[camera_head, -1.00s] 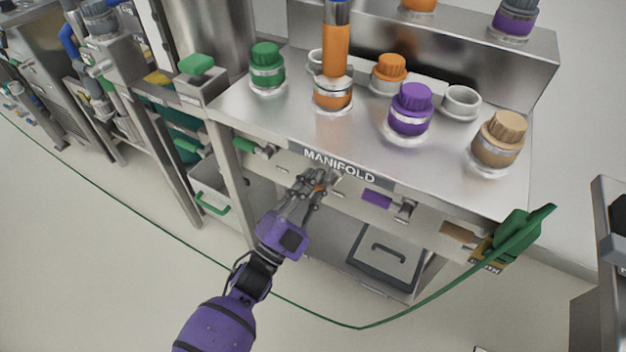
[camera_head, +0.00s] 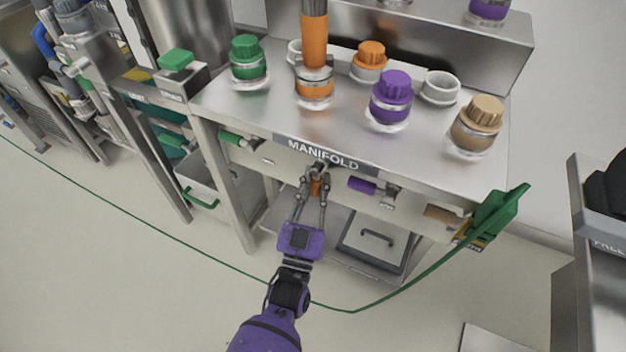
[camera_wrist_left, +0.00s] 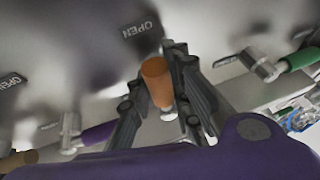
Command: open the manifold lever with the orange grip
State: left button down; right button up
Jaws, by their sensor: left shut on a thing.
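The manifold lever's orange grip (camera_head: 315,187) is on the front panel under the MANIFOLD label. It hangs downward below its pivot. My left gripper (camera_head: 316,178) is at the lever with a finger on either side, shut on the orange grip. In the left wrist view, the orange grip (camera_wrist_left: 158,82) stands between the dark fingers (camera_wrist_left: 160,75), and the finger on the right is close against it. An OPEN label (camera_wrist_left: 141,28) is near its end. The pivot is partly hidden by the fingers. My right gripper is not in view.
Neighbouring levers have a green grip (camera_head: 236,139), a purple grip (camera_head: 362,186) and a tan grip (camera_head: 441,214), all lying sideways. Capped fittings stand on the bench (camera_head: 226,97) above. A green hose (camera_head: 130,212) crosses the floor.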

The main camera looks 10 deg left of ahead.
pick_arm(q)
jog(key=shift+s+d+f, duration=0.15)
jog(key=shift+d+f, duration=0.15)
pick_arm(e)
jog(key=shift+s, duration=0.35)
pick_arm(q)
jog(key=c, duration=1.8)
grip_release()
jog(key=shift+o, duration=0.9)
jog(key=shift+r, duration=0.15)
jog(key=shift+a, duration=0.1)
jog(key=shift+s, duration=0.1)
jog(key=v, duration=1.1)
jog(key=shift+s, duration=0.35)
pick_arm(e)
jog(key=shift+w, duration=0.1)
